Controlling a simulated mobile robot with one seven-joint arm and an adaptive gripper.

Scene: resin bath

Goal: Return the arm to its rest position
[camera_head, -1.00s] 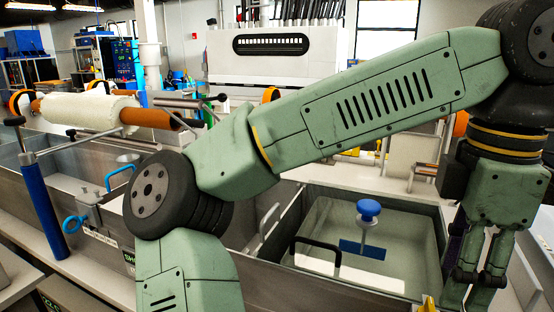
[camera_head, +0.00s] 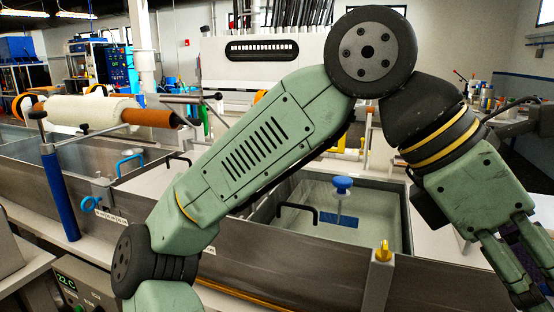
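My green arm crosses the middle of the head view, bent at a dark round joint near the top. My gripper (camera_head: 535,290) hangs at the lower right, pointing down and to the right. Its two fingers run to the frame's edge, and a gap shows between them, but the tips are partly cut off. I see nothing clearly held between them. The gripper is to the right of the resin bath (camera_head: 408,215) and apart from it.
In the bath stands a blue-knobbed piece (camera_head: 342,186). A yellow-topped post (camera_head: 383,253) stands at the bath's near edge. A blue cylinder (camera_head: 60,195) and a roller with white wrap (camera_head: 85,113) are on the left. Bottles (camera_head: 485,98) stand far right.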

